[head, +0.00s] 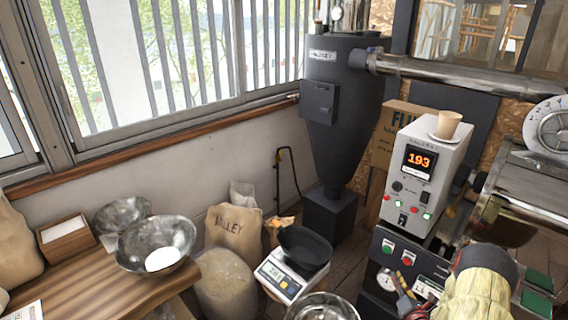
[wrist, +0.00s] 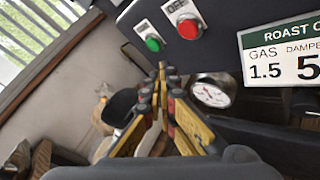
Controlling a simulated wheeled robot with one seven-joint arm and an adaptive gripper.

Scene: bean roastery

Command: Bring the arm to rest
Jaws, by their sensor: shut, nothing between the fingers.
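My gripper (wrist: 163,95) shows in the wrist view with its yellow and black fingers drawn together and nothing between them. It points toward the dark roaster panel with a green button (wrist: 153,44), a red button (wrist: 188,27) and a round gauge (wrist: 213,93). In the head view my gripper (head: 405,298) is at the lower right, just in front of the panel's lower part. My yellowish arm (head: 478,292) comes in from the bottom edge. I cannot tell from these views whether the fingertips touch the panel.
The control box (head: 425,170) reads 193 and carries a paper cup (head: 448,123) on a saucer. A scale (head: 283,282) with a black pan (head: 305,247) stands left of the panel. A wooden table (head: 95,284) with metal bowls is at the left. A roast card (wrist: 283,55) is close by.

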